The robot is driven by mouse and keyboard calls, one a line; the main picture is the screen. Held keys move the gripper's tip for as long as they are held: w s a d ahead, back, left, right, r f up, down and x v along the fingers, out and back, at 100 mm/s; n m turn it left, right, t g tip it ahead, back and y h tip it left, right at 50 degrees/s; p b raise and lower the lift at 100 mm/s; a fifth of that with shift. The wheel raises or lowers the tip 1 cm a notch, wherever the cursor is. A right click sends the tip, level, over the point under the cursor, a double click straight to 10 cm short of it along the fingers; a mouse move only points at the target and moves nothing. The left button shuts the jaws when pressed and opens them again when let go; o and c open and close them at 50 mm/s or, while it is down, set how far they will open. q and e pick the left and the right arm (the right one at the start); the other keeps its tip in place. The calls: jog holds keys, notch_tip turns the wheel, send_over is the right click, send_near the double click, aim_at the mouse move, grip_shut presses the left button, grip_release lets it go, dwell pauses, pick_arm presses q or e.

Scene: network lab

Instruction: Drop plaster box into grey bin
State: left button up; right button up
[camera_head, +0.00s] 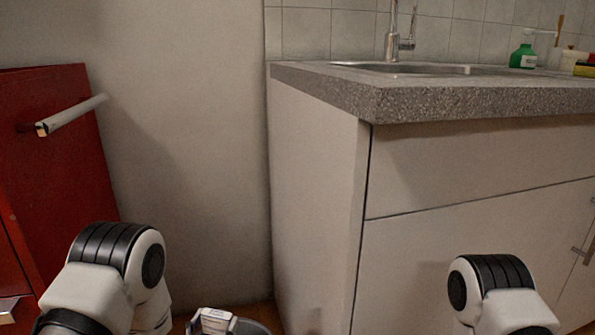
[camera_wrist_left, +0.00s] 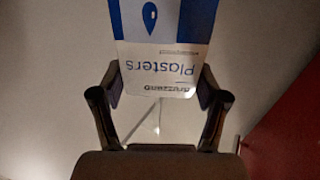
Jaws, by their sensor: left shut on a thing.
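The plaster box is white and blue with the word "Plasters" on it, and in the left wrist view the box (camera_wrist_left: 165,50) sits between the two dark fingers of my left gripper (camera_wrist_left: 158,88). The fingers touch its two sides, so the gripper is shut on it. In the head view my left gripper (camera_head: 214,321) shows only in part at the bottom edge, with something white at it. A grey curved edge (camera_head: 252,327) beside it may be the grey bin's rim; the rest is cut off. My right gripper is out of view.
A red cabinet (camera_head: 60,170) with a bar handle stands at the left. A white counter unit (camera_head: 315,200) with a stone top (camera_head: 450,97) and sink fills the right. A green bottle (camera_head: 523,57) stands on top. Bare wall lies between.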

pick_arm(q)
jog(key=o, duration=1)
jog(key=shift+c, duration=0.2)
jog(key=v, duration=0.7)
jog(key=shift+s, duration=0.25)
